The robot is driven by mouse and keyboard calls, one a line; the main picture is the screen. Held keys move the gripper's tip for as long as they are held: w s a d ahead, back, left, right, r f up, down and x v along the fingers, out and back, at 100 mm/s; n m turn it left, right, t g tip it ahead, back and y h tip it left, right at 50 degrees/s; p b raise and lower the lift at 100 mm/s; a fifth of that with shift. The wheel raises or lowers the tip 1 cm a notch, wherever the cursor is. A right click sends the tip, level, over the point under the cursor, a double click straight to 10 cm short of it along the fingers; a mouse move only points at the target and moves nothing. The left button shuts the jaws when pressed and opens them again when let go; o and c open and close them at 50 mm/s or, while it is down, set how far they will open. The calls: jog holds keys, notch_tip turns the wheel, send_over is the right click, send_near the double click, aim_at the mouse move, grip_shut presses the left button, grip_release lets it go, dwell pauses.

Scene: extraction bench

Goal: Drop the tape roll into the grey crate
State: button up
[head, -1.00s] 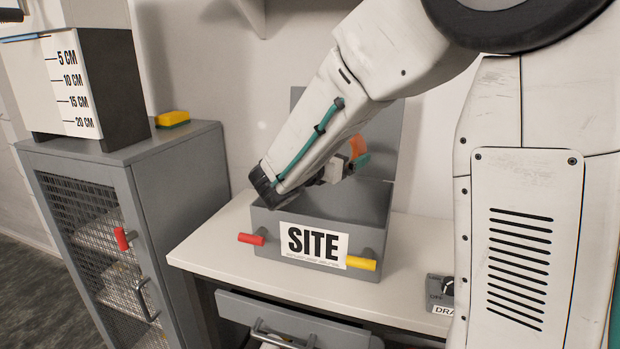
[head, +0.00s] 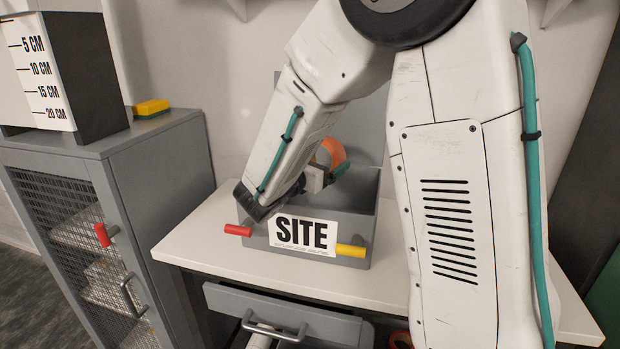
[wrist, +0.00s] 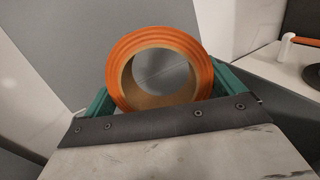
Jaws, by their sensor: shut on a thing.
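An orange tape roll (head: 336,150) with a tan core is held in my gripper (head: 328,174). In the wrist view the roll (wrist: 205,72) stands between the two green fingers of my gripper (wrist: 165,88), with its hole towards the camera. The grey crate (head: 359,224) stands on the bench with a SITE label, a red handle and a yellow handle. In the head view the roll and gripper appear over the open top of the crate, near its rear. My arm hides the crate's left part, and I cannot see its floor.
A raised grey panel (head: 362,118) stands behind the crate. The white bench top (head: 200,237) is clear left of it. A drawer (head: 225,301) below is partly open. A grey mesh-door cabinet (head: 170,165) stands left, with a yellow sponge (head: 151,107) on top.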

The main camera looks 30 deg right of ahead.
jog(key=o, duration=0.7)
jog(key=shift+a, duration=0.15)
jog(key=v, duration=0.7)
jog(key=shift+s+a, duration=0.1)
jog(key=shift+a, duration=0.2)
